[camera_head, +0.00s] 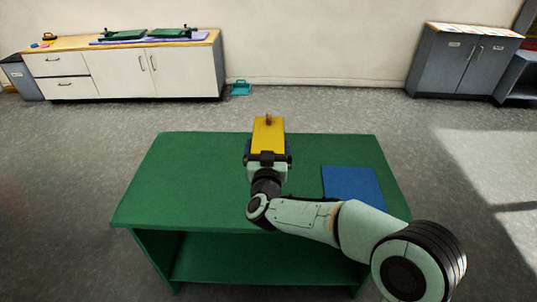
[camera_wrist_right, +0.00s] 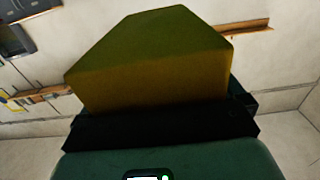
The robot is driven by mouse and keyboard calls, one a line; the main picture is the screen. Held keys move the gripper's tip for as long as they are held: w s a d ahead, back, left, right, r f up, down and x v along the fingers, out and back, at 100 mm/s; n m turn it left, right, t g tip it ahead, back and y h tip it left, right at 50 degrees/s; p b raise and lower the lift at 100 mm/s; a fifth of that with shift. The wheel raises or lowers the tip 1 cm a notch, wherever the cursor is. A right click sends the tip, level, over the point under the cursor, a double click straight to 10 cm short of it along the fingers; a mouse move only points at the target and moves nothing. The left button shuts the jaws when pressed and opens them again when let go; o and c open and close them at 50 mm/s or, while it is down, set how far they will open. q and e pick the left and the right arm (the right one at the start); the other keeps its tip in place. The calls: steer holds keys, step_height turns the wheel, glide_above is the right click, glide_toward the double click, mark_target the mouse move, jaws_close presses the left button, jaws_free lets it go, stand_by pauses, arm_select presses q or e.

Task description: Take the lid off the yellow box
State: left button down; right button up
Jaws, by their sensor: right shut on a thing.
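The yellow box (camera_head: 268,135) shows over the far middle of the green table (camera_head: 200,180), with its yellow top towards the head camera. A small brown knob (camera_head: 268,119) stands on its lid, near the far end. My right gripper (camera_head: 267,156) is at the box's near end and is shut on the yellow piece. In the right wrist view the yellow piece (camera_wrist_right: 155,75) fills the middle, right beyond the dark gripper (camera_wrist_right: 160,122). The seam between lid and box is hidden, so I cannot tell which part is gripped. My left gripper is out of view.
A flat blue mat (camera_head: 352,184) lies on the table to the right of the gripper. The table's left part is bare. A white cabinet (camera_head: 125,72) and a grey cabinet (camera_head: 455,60) stand far back by the wall. A small teal item (camera_head: 241,88) is on the floor.

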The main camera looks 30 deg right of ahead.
steer(key=o, duration=0.5)
steer(key=c, duration=0.8)
